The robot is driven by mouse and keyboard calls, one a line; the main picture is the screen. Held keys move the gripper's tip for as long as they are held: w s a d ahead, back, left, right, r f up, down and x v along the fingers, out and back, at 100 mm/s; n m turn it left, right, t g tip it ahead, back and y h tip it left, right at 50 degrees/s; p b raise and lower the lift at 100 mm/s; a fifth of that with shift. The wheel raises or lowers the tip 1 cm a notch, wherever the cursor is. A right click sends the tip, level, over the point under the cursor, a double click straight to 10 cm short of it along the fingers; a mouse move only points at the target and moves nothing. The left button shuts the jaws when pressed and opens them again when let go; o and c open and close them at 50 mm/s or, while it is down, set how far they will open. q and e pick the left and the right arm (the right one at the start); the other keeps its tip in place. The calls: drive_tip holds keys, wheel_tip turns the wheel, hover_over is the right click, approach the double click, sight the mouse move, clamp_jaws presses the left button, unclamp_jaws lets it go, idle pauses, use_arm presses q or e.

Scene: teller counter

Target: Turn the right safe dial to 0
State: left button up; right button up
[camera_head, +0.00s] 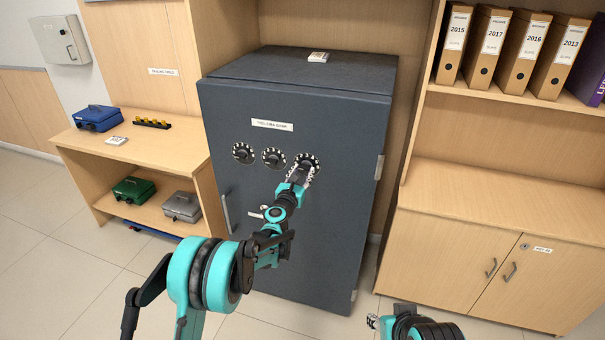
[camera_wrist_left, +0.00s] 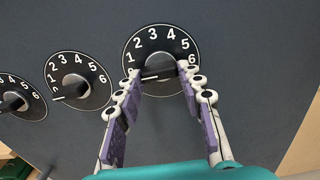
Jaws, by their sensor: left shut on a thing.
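The dark grey safe (camera_head: 320,240) has a row of three black dials on its door. The right safe dial (camera_head: 308,158) is also at the top centre of the left wrist view (camera_wrist_left: 160,45), with white numbers 1 to 6 showing. Its white mark points left, below the 1; the 0 is hidden by a finger. My left gripper (camera_head: 307,173) is shut on the right safe dial, with one finger on each side in the left wrist view (camera_wrist_left: 161,78). My right arm shows at the bottom right edge; its gripper (camera_head: 372,321) is too small and cut off to read.
The middle dial (camera_head: 274,158) and left dial (camera_head: 243,152) sit close beside it. The door handle (camera_head: 227,212) is lower left. A wooden desk (camera_head: 170,150) with boxes stands left; a cabinet (camera_head: 440,250) stands right. The floor in front is clear.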

use_arm(q)
drive_tip(key=shift+f, duration=0.1)
idle(0.5)
drive_tip(key=o, duration=1.2)
drive_tip(key=shift+c, duration=0.2)
drive_tip(key=shift+s, duration=0.1)
drive_tip(key=v, duration=1.2)
